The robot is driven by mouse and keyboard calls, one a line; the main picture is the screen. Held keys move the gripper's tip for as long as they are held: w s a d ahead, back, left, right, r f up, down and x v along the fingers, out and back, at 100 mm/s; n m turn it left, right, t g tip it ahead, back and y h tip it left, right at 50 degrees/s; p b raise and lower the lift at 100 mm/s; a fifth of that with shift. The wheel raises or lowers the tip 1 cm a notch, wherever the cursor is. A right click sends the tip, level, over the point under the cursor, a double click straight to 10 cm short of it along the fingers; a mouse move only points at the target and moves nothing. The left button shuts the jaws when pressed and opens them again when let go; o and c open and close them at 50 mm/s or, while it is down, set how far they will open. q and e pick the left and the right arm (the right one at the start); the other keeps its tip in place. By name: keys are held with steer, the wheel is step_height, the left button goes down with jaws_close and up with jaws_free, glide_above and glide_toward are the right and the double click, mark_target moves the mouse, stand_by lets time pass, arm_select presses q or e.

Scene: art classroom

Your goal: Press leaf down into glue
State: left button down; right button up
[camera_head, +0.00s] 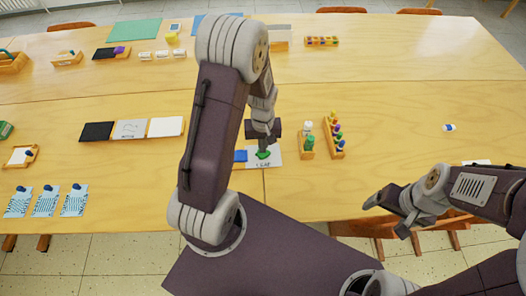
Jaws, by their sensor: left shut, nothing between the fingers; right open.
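A small green leaf (263,155) lies on a white sheet with lettering (271,163) near the front edge of the table. My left gripper (262,148) is shut and empty, pointing down at the leaf, with its tips at or just above it. I cannot tell whether they touch. Glue under the leaf is not visible. A blue piece (240,156) lies at the left of the sheet. My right gripper (385,215) is open and empty, in front of the table's edge, away from the sheet.
Two wooden holders with bottles (307,146) and coloured pens (335,138) stand just right of the sheet. Black, grey and white cards (165,127) lie to the left. A small white and blue item (449,127) lies far right. The table between is clear.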

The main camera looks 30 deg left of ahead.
arm_select(q)
step_height(320, 180, up, 6)
steer(key=p, duration=0.5)
steer(key=shift+f, duration=0.1)
stand_by(0.4)
